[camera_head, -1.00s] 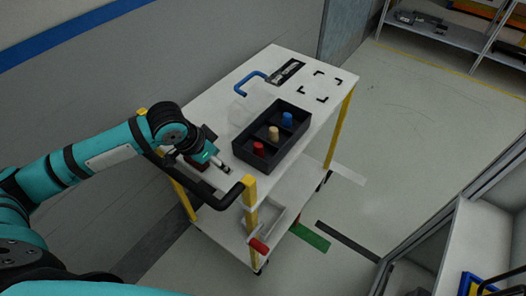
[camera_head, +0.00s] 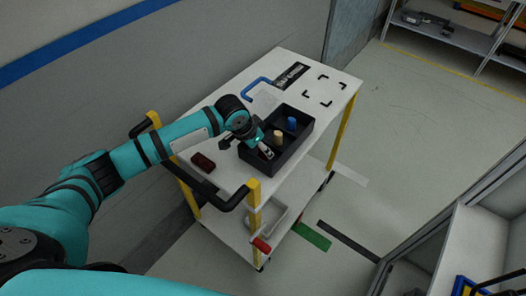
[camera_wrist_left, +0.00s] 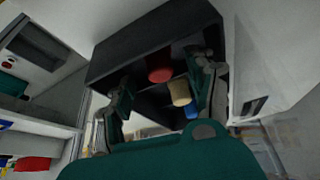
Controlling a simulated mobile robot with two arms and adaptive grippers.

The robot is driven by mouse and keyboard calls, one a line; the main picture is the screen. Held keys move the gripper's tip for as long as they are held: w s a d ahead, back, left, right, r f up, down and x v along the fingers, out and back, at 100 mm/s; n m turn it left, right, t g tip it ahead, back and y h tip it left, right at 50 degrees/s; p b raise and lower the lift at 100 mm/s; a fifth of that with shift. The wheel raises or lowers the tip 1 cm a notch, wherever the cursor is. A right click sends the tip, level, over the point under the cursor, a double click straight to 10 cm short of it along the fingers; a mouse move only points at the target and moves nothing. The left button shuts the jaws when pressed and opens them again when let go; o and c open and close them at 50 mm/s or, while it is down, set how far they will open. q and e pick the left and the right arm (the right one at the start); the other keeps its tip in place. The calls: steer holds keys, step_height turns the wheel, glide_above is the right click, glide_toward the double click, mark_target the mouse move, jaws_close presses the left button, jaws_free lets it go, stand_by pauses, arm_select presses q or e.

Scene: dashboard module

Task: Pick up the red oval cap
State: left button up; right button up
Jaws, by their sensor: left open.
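The red oval cap (camera_wrist_left: 159,68) shows in the left wrist view inside the black divided tray (camera_wrist_left: 128,58). In the head view my left gripper hides it. My left gripper (camera_head: 266,152) is over the tray's near compartment, pointing down at it. In the wrist view its two fingers (camera_wrist_left: 163,80) are open, apart on either side of the red cap, with nothing held. The tray (camera_head: 292,155) rests on the white cart top. My right gripper is not in view.
A beige cap (camera_head: 278,136) and a blue cap (camera_head: 291,124) stand in the tray's other compartments. A dark red block (camera_head: 203,163) lies on the cart top (camera_head: 225,182) left of the tray. A blue handle (camera_head: 256,83) lies behind. The black cart handle (camera_head: 222,203) runs along the near edge.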

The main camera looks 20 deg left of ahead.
arm_select(q)
steer(key=shift+x, duration=0.75)
steer(key=c, duration=1)
steer(key=shift+r, duration=0.15)
